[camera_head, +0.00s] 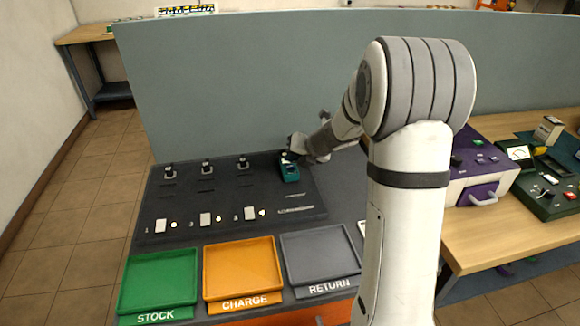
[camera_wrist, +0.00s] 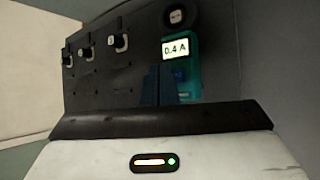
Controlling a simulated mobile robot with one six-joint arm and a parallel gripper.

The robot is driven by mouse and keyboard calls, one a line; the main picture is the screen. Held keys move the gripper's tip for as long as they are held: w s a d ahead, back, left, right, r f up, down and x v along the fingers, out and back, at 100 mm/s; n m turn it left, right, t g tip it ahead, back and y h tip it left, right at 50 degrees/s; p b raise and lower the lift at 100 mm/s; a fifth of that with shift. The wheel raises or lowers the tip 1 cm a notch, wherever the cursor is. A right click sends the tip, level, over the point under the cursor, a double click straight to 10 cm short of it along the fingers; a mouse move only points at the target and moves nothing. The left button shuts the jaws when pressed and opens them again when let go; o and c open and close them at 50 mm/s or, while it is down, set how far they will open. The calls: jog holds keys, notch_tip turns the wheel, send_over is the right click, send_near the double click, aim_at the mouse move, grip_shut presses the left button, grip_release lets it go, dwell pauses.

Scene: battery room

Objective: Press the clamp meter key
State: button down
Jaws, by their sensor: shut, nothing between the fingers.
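The clamp meter (camera_head: 290,173) is a teal handheld unit on the dark board, at the board's back right. In the wrist view the meter (camera_wrist: 193,84) has a lit display reading 0.4 A, with a dark round part above it. A small blue patch that may be the key (camera_wrist: 180,75) shows below the display. My gripper (camera_head: 289,157) is shut and empty at the meter's upper end in the head view. In the wrist view the dark fingers (camera_wrist: 158,88) overlap the meter's lower left. I cannot tell whether they touch it.
Several small black-topped devices (camera_head: 206,168) stand in a row left of the meter. Green (camera_head: 126,292), orange (camera_head: 209,285) and grey (camera_head: 290,270) trays lie in front. A grey partition (camera_head: 240,80) stands behind. A wooden bench (camera_head: 470,250) with instruments is at the right.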

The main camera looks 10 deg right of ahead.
aim_at(293, 170)
jog(key=shift+f, duration=0.15)
jog(key=shift+f, duration=0.3)
jog(key=shift+f+b, duration=0.35)
jog(key=shift+b, duration=0.05)
dwell(0.7)
jog(key=shift+r+p, duration=0.8)
jog(key=shift+p, duration=0.05)
jog(key=shift+r, duration=0.1)
notch_tip(293, 170, up, 5)
jog(key=p, duration=0.5)
